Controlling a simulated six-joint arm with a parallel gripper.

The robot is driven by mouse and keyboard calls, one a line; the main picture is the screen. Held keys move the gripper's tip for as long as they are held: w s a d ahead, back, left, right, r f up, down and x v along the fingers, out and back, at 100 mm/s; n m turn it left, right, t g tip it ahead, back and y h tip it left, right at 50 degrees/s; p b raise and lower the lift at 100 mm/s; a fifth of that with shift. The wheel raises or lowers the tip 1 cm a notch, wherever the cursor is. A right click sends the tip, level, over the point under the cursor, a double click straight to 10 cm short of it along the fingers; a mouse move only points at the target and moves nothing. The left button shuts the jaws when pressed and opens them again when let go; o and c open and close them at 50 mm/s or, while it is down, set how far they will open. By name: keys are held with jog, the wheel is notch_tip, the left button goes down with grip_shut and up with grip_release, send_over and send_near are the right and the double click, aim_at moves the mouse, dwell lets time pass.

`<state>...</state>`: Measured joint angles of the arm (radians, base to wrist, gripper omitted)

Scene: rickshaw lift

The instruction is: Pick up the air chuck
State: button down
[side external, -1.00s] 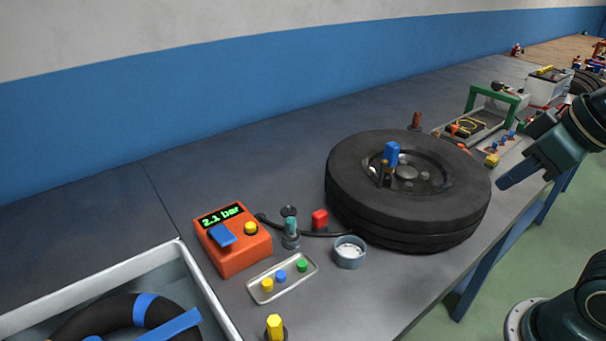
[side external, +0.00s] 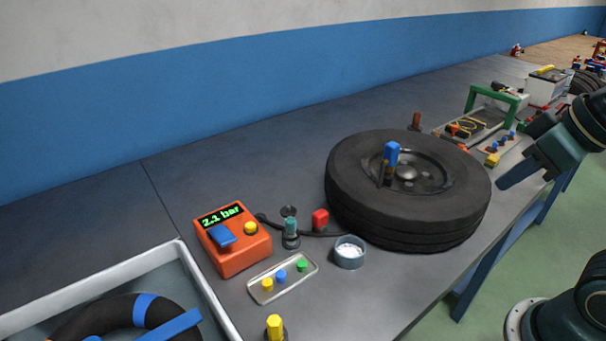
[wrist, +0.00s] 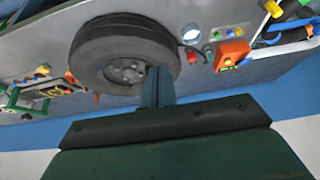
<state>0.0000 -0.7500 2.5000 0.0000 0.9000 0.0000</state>
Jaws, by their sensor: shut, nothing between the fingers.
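A teal-and-dark fitting (side external: 291,233) with a round dark top stands upright on the bench beside the orange gauge box. A black hose runs from the box past it toward a red block (side external: 320,219). I take the teal fitting for the air chuck, but cannot tell for certain. My gripper (side external: 503,184) is shut and empty, to the right of the tyre and well away from the fitting. Its closed fingers (wrist: 159,72) also show in the wrist view, with the tyre behind them.
A large tyre (side external: 405,220) with an upright blue-topped piece lies between my gripper and the fitting. The orange box (side external: 240,250) reads 2.1 bar. A small round cup (side external: 349,254), a cap tray (side external: 252,291) and a grey bin (side external: 105,283) stand nearby.

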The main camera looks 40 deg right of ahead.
dwell(0.4)
jog(key=c, duration=1.1)
grip_release()
jog(key=w+d+r+m+g, duration=0.1)
jog(key=w+r+m+g, duration=0.1)
jog(key=w+m, duration=0.4)
jog(key=w+d+r+m+g, duration=0.1)
jog(key=w+d+r+m, duration=0.15)
jog(key=w, duration=0.55)
jog(key=m+g, duration=0.3)
jog(key=m, duration=0.7)
send_near(393, 144)
jog(key=shift+s+n, duration=0.1)
jog(key=shift+n, duration=0.15)
jog(key=shift+f, duration=4.25)
